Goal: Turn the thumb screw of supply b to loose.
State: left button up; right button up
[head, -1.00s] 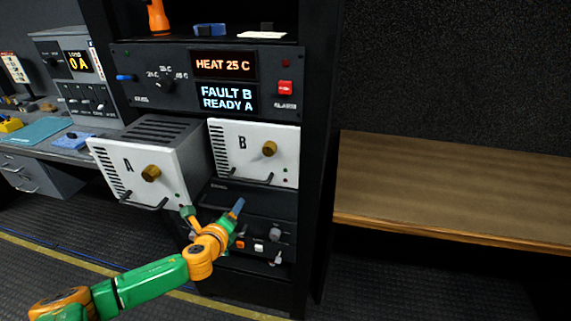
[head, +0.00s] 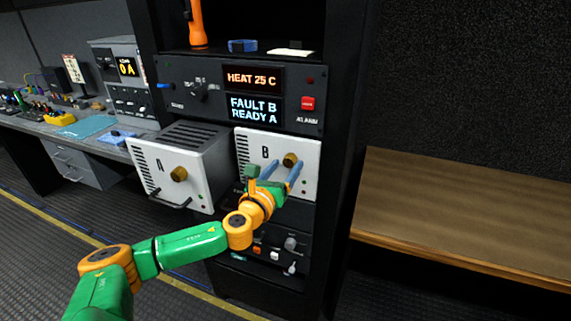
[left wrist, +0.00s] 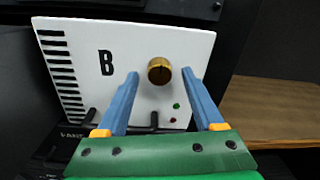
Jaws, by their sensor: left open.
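Supply B (head: 250,150) is a white-faced unit set in the rack, with a brass thumb screw (head: 290,160) on its face. In the left wrist view the thumb screw (left wrist: 159,71) shows whole, with a dark line across its face. My left gripper (head: 283,168) is open, its blue fingers pointing at the face of supply B. In the left wrist view the fingers (left wrist: 160,77) lie to either side of the thumb screw and do not visibly touch it. My right gripper is not in view.
Supply A (head: 160,160) sticks out of the rack at left, with its own brass screw (head: 179,174). A panel above reads "FAULT B READY A" (head: 255,109). Switches lie below. A wooden bench (head: 460,205) stands at right.

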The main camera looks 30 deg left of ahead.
pick_arm(q)
jog(key=shift+w+a, duration=0.1)
jog(key=shift+w, duration=0.05)
grip_shut()
